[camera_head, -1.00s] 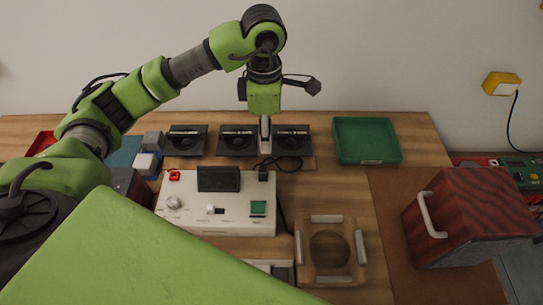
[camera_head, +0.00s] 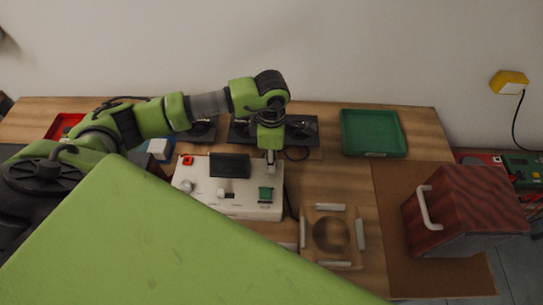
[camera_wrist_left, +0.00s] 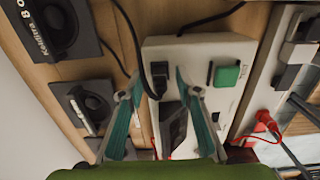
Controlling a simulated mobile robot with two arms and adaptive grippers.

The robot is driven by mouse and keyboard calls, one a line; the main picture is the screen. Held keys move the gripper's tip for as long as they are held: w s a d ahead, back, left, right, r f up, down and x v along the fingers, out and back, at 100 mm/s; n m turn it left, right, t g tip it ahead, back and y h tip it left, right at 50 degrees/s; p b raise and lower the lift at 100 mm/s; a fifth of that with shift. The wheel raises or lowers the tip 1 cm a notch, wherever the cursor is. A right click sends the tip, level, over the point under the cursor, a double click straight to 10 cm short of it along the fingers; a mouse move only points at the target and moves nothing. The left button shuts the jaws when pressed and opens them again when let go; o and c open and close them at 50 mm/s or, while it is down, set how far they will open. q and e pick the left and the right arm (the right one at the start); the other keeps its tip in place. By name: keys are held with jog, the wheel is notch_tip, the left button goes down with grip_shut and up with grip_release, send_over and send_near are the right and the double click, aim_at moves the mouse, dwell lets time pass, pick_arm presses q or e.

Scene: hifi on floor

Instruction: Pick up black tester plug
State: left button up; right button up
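The black tester plug (camera_wrist_left: 159,77) sits at the edge of the white tester box in the left wrist view, with a black cable leading away from it. The white tester box (camera_head: 213,192) is in the middle of the table in the head view, with a dark screen and a green button. My left gripper (camera_head: 271,160) is over the box's back right corner and hides the plug there. In the left wrist view its teal fingers (camera_wrist_left: 158,75) are open, one on each side of the plug. I cannot tell if they touch it. My right gripper is not in view.
Black speaker units (camera_head: 301,128) stand behind the tester. A green tray (camera_head: 372,132) is at the back right, and a wooden fixture (camera_head: 331,237) is right of the tester. A dark red wooden box (camera_head: 468,208) with a handle is farther right. Bare table lies between tray and fixture.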

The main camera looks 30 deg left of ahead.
pick_arm(q)
jog(key=shift+f, duration=0.15)
grip_shut()
